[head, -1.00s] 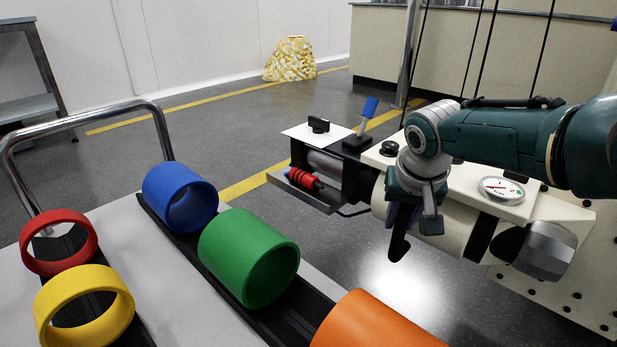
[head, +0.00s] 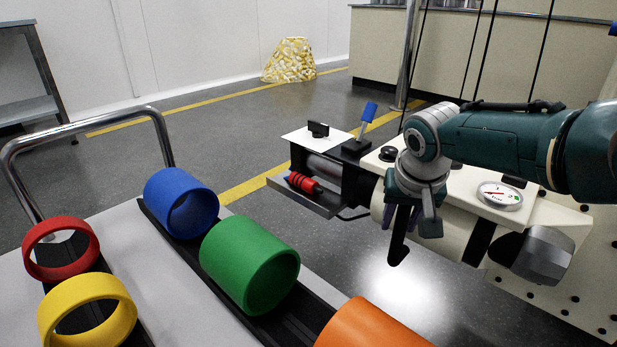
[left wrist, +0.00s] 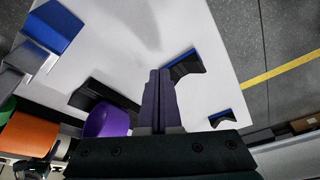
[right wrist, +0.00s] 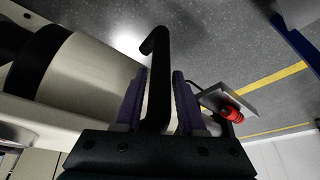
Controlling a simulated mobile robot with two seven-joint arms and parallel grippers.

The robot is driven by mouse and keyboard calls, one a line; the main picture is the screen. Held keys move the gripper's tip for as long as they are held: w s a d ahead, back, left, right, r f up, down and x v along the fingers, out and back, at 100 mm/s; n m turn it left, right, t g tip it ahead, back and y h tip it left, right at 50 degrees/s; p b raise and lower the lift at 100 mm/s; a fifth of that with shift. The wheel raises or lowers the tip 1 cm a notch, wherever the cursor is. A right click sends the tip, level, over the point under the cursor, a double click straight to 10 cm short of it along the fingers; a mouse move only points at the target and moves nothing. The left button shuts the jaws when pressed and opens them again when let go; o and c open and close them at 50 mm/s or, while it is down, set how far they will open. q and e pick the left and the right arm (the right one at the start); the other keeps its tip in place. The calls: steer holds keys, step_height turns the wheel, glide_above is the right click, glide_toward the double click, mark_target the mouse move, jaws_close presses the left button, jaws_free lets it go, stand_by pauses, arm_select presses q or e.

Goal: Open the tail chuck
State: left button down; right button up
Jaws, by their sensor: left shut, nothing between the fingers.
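The machine with the cream body (head: 455,230) stands at the right in the head view. A black hooked handle (head: 398,248) hangs from its near side; I take it to be the tail chuck's lever, though no label shows. My right gripper (head: 402,216) points down around this handle. In the right wrist view the handle (right wrist: 158,75) stands between the two purple fingers (right wrist: 160,98); whether both press on it I cannot tell. The chuck's jaws are hidden. My left gripper (left wrist: 159,72) is shut and empty over a white surface, outside the head view.
A blue-tipped lever (head: 368,112), a dial gauge (head: 500,195) and a red ribbed part (head: 302,182) are on the machine. Green (head: 248,265), blue (head: 180,203), orange (head: 370,325), red (head: 62,248) and yellow (head: 86,309) rings rest on the cart at left.

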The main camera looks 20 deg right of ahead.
steer(key=p+v, duration=0.9)
steer(key=p, duration=0.1)
steer(key=shift+r, duration=0.2)
